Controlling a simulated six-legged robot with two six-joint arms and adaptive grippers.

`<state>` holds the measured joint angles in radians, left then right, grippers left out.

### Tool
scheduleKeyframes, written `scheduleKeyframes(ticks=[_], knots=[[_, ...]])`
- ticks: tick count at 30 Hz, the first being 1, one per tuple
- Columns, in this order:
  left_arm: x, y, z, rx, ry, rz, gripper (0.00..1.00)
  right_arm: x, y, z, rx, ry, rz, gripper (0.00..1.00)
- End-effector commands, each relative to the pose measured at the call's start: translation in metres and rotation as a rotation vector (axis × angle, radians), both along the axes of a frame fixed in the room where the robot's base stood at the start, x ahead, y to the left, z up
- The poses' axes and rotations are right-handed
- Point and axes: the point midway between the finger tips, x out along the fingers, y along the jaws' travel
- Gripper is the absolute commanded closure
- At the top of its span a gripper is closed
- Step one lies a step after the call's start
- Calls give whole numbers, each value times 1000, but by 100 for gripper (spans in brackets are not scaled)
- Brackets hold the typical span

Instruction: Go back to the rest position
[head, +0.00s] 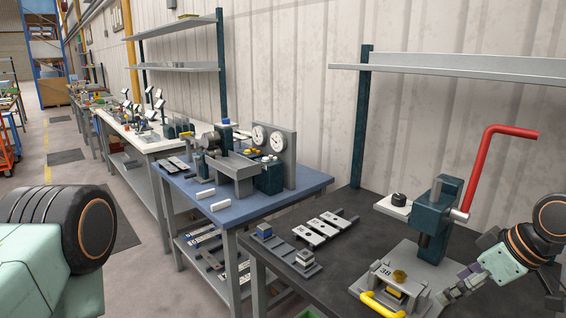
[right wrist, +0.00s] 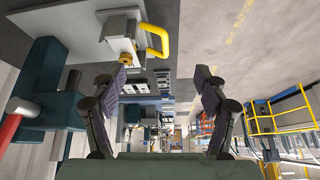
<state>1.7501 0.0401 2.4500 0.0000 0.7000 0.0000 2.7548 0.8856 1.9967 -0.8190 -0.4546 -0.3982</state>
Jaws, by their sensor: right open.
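My right gripper (head: 458,284) is at the lower right of the head view, just right of the bender's base plate. It is open, and in the right wrist view (right wrist: 160,82) its two purple-padded fingers stand apart with nothing between them. The panel bender (head: 437,215) stands on the dark bench, with a teal column and a red lever (head: 492,165). Its grey base plate (head: 372,284) carries a brass knob (head: 399,276) and a yellow handle (head: 383,303). The handle also shows in the right wrist view (right wrist: 156,40), apart from the fingers. My left gripper is out of view.
The dark bench (head: 350,240) holds a slotted grey plate (head: 319,230) and small blocks on a stand (head: 305,262). A blue-topped bench (head: 245,207) with gauges (head: 268,138) stands beyond. A shelf (head: 470,67) hangs above. The aisle floor (head: 130,262) at left is open.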

Motion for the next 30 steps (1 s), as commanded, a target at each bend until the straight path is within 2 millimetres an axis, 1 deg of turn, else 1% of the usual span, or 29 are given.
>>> scheduleKeyframes(ticks=[6,9,11,13,14,15,17,18,20,21,23,24,26,27,29,30], knots=[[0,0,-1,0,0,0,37,20,28,15,152,-86,-133,27],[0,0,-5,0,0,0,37,25,42,11,217,-107,-207,27],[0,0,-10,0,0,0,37,25,52,-1,253,-106,-262,27],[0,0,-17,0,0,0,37,21,62,-23,280,-93,-343,27],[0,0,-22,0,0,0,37,18,70,-36,307,-83,-373,27],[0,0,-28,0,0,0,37,12,78,-56,323,-63,-423,27],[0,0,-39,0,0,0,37,-1,85,-94,322,-29,-509,27],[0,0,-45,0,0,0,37,-12,88,-119,311,-6,-558,27],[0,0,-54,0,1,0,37,-30,91,-154,286,27,-622,27],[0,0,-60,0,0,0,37,-44,92,-176,263,50,-655,27],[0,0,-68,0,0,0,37,-67,94,-208,222,85,-695,27],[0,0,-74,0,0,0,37,-83,94,-228,192,108,-716,27],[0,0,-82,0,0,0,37,-109,94,-257,142,146,-738,27],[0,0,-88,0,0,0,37,-128,95,-276,105,173,-744,27],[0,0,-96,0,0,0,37,-156,95,-301,50,218,-745,27],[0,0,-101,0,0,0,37,-177,96,-317,13,253,-736,27]])
